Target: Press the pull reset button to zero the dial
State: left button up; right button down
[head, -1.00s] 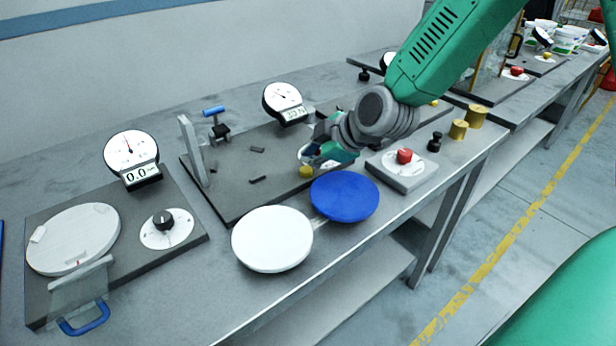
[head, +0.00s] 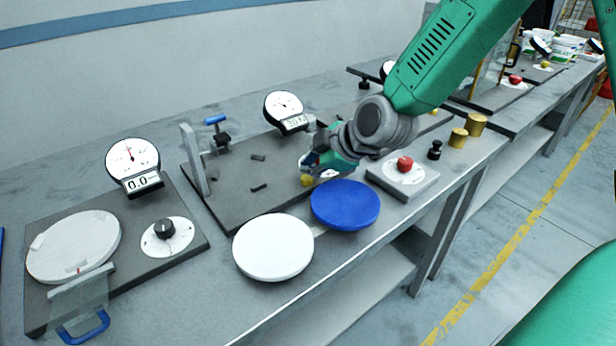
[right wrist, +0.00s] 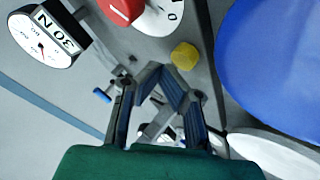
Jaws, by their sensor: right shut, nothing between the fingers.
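A yellow button (head: 306,180), likely the pull reset, sits at the front edge of a dark plate (head: 238,178). It also shows in the right wrist view (right wrist: 185,55), just beyond the fingertips. The pull dial (head: 284,106) stands at the plate's back edge. In the right wrist view its readout (right wrist: 60,38) appears to read 30 N. My right gripper (head: 311,164) is shut and empty, close above the button; I cannot tell whether it touches. In the right wrist view its fingertips (right wrist: 170,75) come together. My left gripper is out of view.
A red knob (right wrist: 122,8) on a white scale is beside the button, mostly hidden in the head view. A blue disc (head: 345,205) and white disc (head: 273,247) lie in front. A red button box (head: 404,172) is at right. Another dial (head: 132,160) stands at left.

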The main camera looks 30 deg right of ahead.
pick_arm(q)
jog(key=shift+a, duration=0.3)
pick_arm(e)
jog(key=shift+a, duration=0.3)
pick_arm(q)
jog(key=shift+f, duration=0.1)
pick_arm(e)
jog(key=shift+d+f, duration=0.4)
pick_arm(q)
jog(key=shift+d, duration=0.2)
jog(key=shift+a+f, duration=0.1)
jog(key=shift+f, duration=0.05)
pick_arm(e)
jog(key=shift+a, duration=0.15)
pick_arm(q)
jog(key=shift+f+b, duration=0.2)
jog(key=shift+b, duration=0.2)
pick_arm(e)
jog(key=shift+f, duration=0.45)
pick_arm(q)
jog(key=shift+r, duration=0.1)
pick_arm(e)
jog(key=shift+r, duration=0.1)
pick_arm(q)
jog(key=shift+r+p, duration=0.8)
jog(key=shift+p, duration=0.1)
pick_arm(e)
jog(key=shift+a+r, duration=0.15)
jog(key=shift+r, duration=0.75)
